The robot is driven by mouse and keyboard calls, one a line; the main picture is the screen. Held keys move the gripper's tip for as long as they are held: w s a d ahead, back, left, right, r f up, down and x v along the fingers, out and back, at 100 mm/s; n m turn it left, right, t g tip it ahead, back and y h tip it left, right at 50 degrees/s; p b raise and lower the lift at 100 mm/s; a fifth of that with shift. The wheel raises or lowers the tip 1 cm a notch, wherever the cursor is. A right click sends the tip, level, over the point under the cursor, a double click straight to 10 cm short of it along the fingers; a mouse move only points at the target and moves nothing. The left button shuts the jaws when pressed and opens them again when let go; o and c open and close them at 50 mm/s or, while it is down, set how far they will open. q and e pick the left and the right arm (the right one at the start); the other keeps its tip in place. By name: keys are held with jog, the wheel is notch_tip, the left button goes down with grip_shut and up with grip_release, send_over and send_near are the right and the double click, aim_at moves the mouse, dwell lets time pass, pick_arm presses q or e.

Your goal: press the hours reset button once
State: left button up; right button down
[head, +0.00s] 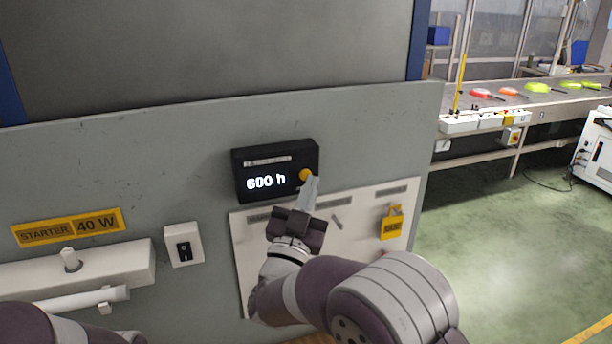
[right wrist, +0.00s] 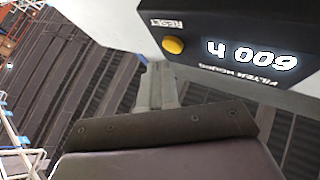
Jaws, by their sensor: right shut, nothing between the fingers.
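The black hours display box (head: 245,160) is fixed on the grey panel and reads "600 h". The yellow round reset button (head: 305,175) sits at its right end. In the right wrist view the button (right wrist: 173,46) shows under a "RESET" label, beside the upside-down digits on the box (right wrist: 225,85). My right gripper (head: 313,180) is shut and empty, its fingertips just right of and slightly below the button. In the right wrist view the fingertips (right wrist: 159,68) appear close to the button but beside it; I cannot tell contact. My left gripper is out of view.
A white switch (head: 183,245) and a starter fixture (head: 120,265) are at left.

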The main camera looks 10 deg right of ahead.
dwell(0.5)
jog(key=shift+w+b, duration=0.4)
jog(key=shift+w, duration=0.05)
jog(key=shift+w+a, duration=0.15)
jog(key=shift+w, duration=0.2)
dwell(0.4)
jog(key=shift+s+b, duration=0.15)
jog(key=shift+b, duration=0.2)
jog(key=shift+s+b, duration=0.3)
jog(key=shift+s, duration=0.35)
jog(key=shift+s, duration=0.1)
